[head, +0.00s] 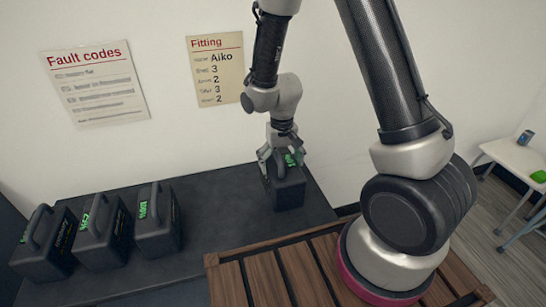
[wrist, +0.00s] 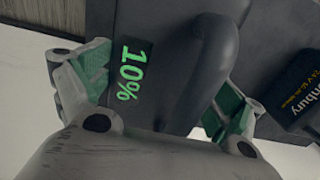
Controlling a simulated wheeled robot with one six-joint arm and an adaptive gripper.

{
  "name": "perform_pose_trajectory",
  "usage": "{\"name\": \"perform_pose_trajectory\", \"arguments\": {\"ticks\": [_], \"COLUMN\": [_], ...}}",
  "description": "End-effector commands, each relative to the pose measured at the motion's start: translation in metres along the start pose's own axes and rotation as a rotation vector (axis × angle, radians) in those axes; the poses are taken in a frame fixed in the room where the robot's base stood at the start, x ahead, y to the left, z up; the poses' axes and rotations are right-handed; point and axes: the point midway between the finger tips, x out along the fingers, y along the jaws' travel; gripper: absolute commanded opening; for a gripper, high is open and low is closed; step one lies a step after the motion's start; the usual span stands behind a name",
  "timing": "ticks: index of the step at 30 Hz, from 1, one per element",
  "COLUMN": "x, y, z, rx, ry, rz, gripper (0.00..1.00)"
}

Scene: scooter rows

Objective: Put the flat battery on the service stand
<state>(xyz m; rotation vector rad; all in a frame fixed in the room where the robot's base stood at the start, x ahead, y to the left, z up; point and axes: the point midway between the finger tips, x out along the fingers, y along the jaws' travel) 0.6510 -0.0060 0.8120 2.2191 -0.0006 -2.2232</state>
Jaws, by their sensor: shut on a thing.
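My gripper (head: 281,160) is shut on a dark grey battery (head: 289,190) at the right part of the dark bench (head: 225,215). The fingers sit on either side of the battery's top. I cannot tell whether its underside touches the bench. In the wrist view, this battery (wrist: 165,20) fills the middle between my green-padded fingers, with a thick curved handle and a green "10%" readout. My gripper also shows there (wrist: 165,95). I cannot make out which thing is the service stand.
Three similar batteries with handles stand at the bench's left: one (head: 43,250), a second (head: 103,238) and a third (head: 158,225). A white table (head: 515,158) with small items stands far right. "Fault codes" (head: 95,85) and "Fitting" (head: 216,70) sheets hang on the wall.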

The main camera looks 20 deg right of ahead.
Motion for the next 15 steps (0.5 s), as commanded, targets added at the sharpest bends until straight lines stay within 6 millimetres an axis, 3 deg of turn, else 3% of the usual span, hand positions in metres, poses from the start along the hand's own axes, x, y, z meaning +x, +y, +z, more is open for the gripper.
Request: {"name": "perform_pose_trajectory", "arguments": {"ticks": [15], "x": [0.056], "y": [0.000], "z": [0.000], "rx": [0.000], "ry": [0.000], "rz": [0.000], "gripper": [0.22]}}
